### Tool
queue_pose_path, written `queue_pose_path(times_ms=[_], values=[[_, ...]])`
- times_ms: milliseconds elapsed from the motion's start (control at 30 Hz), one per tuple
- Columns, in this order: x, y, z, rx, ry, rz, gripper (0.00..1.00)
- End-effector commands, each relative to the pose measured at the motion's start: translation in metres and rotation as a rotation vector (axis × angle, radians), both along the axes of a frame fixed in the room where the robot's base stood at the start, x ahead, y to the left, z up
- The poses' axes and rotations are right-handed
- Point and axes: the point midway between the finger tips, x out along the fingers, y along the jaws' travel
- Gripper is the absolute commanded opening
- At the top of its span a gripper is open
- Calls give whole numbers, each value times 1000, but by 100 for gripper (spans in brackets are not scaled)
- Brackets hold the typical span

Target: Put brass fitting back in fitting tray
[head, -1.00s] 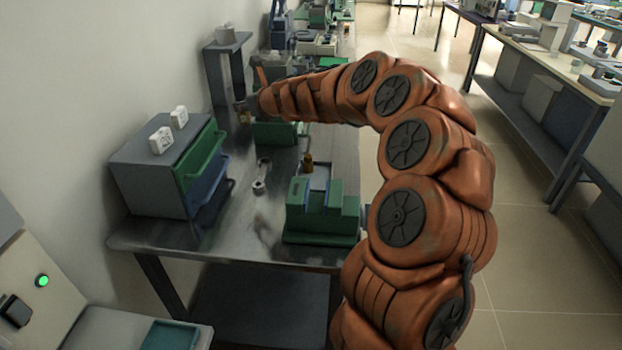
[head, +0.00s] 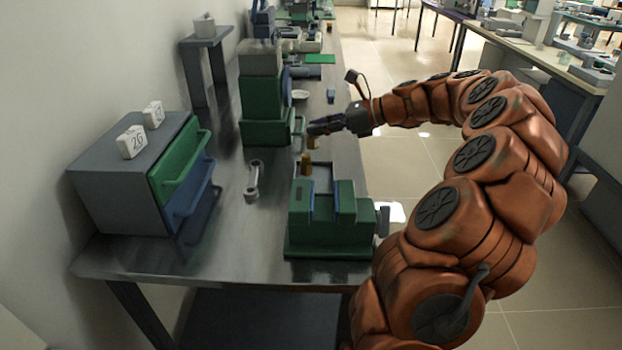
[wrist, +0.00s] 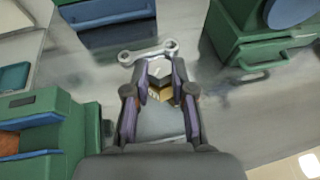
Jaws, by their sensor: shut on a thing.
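My gripper (head: 318,128) is shut on a small brass fitting (head: 313,142) and holds it above the workbench, at the far end of the fitting tray. In the wrist view the held fitting (wrist: 160,93) shows between the fingertips. The fitting tray (head: 322,178) is a shallow grey tray behind the green vise, partly hidden by it. Another brass fitting (head: 306,165) stands at the tray's left side, just nearer than the held one. The tray's floor (wrist: 160,122) seems to show between my fingers in the wrist view.
The green vise (head: 330,222) stands at the bench's near edge. A wrench (head: 253,182) lies left of the tray, and it also shows in the wrist view (wrist: 148,52). A green machine (head: 262,120) stands behind. A drawer cabinet (head: 120,190) with open green and blue drawers is at left.

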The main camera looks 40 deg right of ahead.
Motion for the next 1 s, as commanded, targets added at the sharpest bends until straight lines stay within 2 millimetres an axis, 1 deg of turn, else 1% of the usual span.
queue_pose_path(times_ms=[200,333,567,800,867,1000], values=[[-2,2,-34,4,3,10,0],[-1,3,-53,5,2,9,0],[0,2,-67,3,1,6,0],[-1,2,-96,3,3,8,0],[-1,2,-99,2,2,7,0],[-1,2,-98,1,1,7,0]])
